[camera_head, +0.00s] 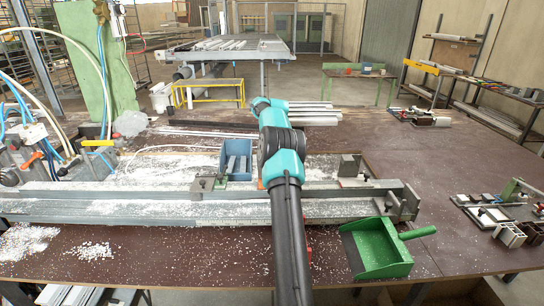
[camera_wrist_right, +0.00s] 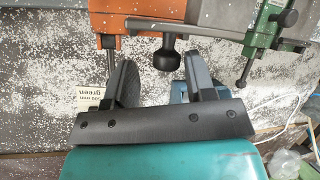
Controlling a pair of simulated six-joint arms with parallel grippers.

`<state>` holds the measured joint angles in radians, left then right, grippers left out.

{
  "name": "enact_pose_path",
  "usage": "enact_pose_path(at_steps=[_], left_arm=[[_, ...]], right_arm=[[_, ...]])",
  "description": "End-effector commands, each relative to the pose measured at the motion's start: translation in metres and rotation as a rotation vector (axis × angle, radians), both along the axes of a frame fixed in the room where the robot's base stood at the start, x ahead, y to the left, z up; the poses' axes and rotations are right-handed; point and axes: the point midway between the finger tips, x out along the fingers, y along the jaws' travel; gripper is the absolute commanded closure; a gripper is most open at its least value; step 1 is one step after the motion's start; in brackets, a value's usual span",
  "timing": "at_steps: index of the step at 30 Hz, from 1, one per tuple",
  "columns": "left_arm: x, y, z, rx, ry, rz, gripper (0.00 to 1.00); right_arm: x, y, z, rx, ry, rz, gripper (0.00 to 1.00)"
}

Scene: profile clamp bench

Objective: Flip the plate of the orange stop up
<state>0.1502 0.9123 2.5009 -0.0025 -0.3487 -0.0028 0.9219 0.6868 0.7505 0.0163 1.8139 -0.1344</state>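The orange stop (camera_wrist_right: 143,47) is at the top left of the right wrist view, with a black round knob (camera_wrist_right: 167,57) beside it. In the head view only an orange sliver (camera_head: 261,184) shows by the rail, left of my arm, which hides the rest. Whether the stop's plate lies flat or stands up I cannot tell. My right gripper (camera_wrist_right: 163,82) has its two dark fingers spread with nothing held between them. The stop and knob appear just beyond the fingertips; contact is unclear. In the head view my arm hides this gripper. My left gripper is not in view.
A green clamp (camera_wrist_right: 266,32) sits right of the stop in the wrist view. The long grey rail (camera_head: 120,190) crosses the bench. A blue bin (camera_head: 226,160) stands behind it; a green dustpan (camera_head: 378,250) lies at the front right. White chips litter the bench.

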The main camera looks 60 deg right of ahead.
Motion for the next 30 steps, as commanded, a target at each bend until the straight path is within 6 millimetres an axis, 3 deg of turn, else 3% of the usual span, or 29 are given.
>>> enact_pose_path(at_steps=[15, 30], left_arm=[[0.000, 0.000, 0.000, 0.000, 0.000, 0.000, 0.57], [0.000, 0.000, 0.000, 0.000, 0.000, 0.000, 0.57]], right_arm=[[-0.003, -0.002, 0.037, -0.002, 0.000, -0.004, 0.50], [-0.012, 0.021, 0.038, 0.000, 0.001, -0.002, 0.50]])
